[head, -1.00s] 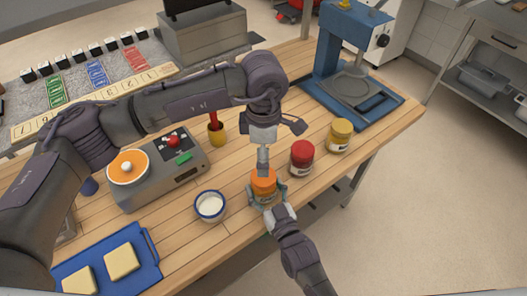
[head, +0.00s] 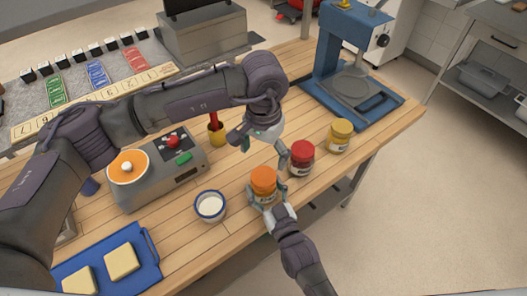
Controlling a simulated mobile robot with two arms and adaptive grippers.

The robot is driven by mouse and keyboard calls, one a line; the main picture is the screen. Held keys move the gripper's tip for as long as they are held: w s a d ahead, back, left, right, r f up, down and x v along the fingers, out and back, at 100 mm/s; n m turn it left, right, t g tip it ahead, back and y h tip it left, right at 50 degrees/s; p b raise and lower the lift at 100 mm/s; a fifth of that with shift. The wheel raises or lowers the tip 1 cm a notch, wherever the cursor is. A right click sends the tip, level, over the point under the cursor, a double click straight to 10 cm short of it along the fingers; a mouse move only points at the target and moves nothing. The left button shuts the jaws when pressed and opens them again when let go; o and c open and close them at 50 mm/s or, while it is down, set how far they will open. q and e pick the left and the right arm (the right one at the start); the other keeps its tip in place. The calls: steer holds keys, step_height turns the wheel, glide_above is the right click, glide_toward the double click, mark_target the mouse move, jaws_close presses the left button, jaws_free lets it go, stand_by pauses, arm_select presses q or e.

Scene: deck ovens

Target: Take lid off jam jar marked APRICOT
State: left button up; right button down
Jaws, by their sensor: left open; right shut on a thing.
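A jar with an orange lid (head: 263,179) stands near the table's front edge. The lid sits on the jar, and its label is too small to read. My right gripper (head: 267,197) is shut around the body of this jar from the front. My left gripper (head: 263,150) is open and empty, above and behind the orange lid. One of its fingers is close to the red-lidded jar (head: 301,158); I cannot tell whether they touch. A yellow-lidded jar (head: 340,134) stands farther right. Which jar is marked APRICOT cannot be read.
A white-filled bowl (head: 210,206) stands left of the held jar. A blue tray (head: 146,270) with pale slabs lies front left.

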mark_target(264, 176)
arm_select(q)
steer(key=shift+f, duration=4)
